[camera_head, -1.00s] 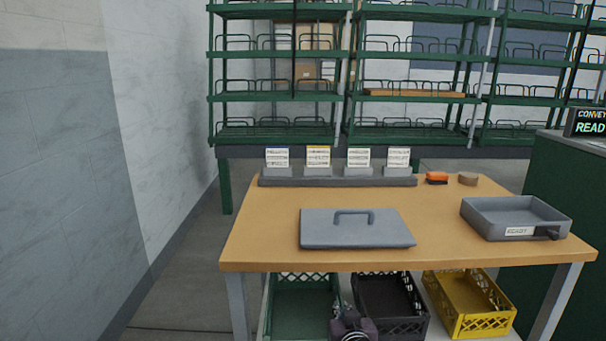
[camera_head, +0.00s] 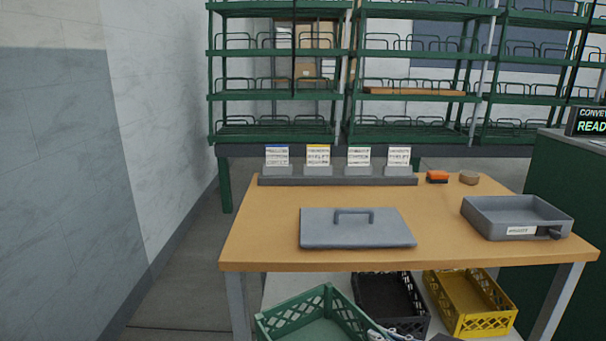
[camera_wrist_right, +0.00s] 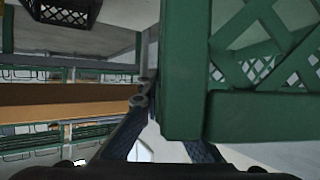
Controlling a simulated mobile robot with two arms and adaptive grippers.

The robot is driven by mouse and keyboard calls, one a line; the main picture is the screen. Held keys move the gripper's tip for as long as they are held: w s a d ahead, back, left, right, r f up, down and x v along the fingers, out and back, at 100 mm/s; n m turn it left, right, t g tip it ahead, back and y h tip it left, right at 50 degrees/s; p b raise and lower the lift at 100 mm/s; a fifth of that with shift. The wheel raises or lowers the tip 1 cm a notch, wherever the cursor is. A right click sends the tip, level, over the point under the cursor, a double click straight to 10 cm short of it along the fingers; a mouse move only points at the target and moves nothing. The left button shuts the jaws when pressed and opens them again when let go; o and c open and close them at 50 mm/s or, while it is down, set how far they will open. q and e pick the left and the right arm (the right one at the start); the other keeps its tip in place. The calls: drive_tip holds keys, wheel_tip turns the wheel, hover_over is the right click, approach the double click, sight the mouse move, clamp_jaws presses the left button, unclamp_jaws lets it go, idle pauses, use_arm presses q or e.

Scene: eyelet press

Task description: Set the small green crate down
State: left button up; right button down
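The small green crate (camera_head: 330,308) is at the bottom of the head view, in front of the lower shelf under the table. It looks raised and turned, with its near part cut off by the frame. My right gripper (camera_head: 388,335) is at the crate's right side, mostly out of frame. In the right wrist view the green crate (camera_wrist_right: 183,75) fills the right half, and a crate wall lies between the fingers of my right gripper (camera_wrist_right: 166,128), which look closed on it. My left gripper is not in view.
A black crate (camera_head: 388,297) and a yellow crate (camera_head: 497,318) stand on the lower shelf. The shelf spot (camera_head: 283,288) left of the black crate is bare. The wooden table (camera_head: 260,225) above bears a grey lid (camera_head: 325,235) and a grey tray (camera_head: 482,228).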

drive_tip(key=s+d+r+n+g+y, duration=0.3)
drive_tip(key=s+r, duration=0.4)
drive_tip(key=s, duration=0.5)
drive_tip(key=shift+d+r+n+y, duration=0.3)
drive_tip(key=shift+d+n, duration=0.3)
drive_tip(key=shift+d, duration=0.45)
